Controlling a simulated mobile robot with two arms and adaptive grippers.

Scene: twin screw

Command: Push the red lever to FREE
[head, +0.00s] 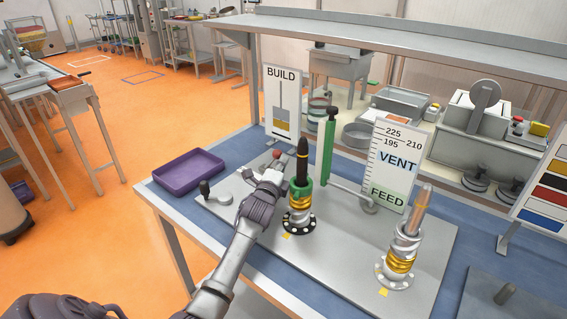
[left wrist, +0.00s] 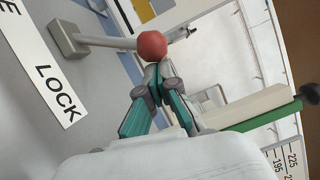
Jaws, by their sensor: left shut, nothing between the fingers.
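The lever has a red ball knob (left wrist: 152,45) on a grey rod that comes from a grey block (left wrist: 68,40) in the left wrist view. Below the block, a white label (left wrist: 50,75) reads LOCK, with a letter E at its cut-off upper end. In the head view the red knob (head: 277,154) shows small, just beyond the fingertips. My left gripper (head: 272,166) is shut and empty. In the left wrist view its closed fingertips (left wrist: 157,72) are right at the ball; I cannot tell whether they touch it. My right gripper is not in view.
A purple tray (head: 187,174) lies left on the blue table (head: 165,208). A black-tipped spindle (head: 301,170) stands close to the right of my gripper, with a green post (head: 327,145) behind. Another spindle (head: 403,248) stands at right. A BUILD sign (head: 281,95) stands behind.

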